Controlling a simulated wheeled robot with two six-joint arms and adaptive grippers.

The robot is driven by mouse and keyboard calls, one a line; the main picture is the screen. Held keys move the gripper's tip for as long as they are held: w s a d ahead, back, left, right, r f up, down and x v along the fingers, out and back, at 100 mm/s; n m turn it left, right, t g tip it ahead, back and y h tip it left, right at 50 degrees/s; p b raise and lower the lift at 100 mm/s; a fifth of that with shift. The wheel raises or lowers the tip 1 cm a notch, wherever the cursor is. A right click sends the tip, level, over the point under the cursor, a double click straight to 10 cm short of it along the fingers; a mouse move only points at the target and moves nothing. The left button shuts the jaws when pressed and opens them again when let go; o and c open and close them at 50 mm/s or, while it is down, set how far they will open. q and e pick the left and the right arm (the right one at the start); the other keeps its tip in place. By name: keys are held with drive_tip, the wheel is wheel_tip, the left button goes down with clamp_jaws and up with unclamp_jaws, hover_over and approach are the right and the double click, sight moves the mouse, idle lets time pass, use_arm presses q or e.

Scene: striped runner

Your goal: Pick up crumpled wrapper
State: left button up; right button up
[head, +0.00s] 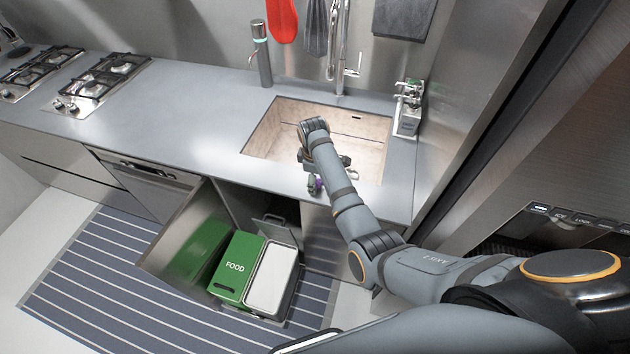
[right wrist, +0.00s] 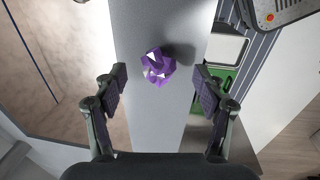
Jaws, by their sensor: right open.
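The crumpled wrapper (right wrist: 158,67) is a small purple ball with white patches. In the right wrist view it lies on the grey counter strip between the sink and the counter's front edge. My right gripper (right wrist: 160,88) is open and empty, with one finger on each side of the wrapper's line in the wrist view; the wrapper sits ahead of the fingertips, not between the pads. My left gripper is not in view.
The sink (head: 272,130) lies just behind the wrapper. A faucet (head: 342,50) and a bottle caddy (head: 408,108) stand at the back and right.

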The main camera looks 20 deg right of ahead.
drive_tip(key=shift+w+d+f, duration=0.1)
drive_tip(key=shift+w+f, duration=0.05)
drive_tip(key=shift+f, duration=0.5)
drive_tip(key=shift+w+d+f, duration=0.1)
drive_tip(key=shift+f, duration=0.55)
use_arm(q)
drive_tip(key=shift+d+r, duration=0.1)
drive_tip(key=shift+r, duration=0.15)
use_arm(e)
drive_tip(key=c, duration=0.8)
drive_tip(key=shift+c, duration=0.2)
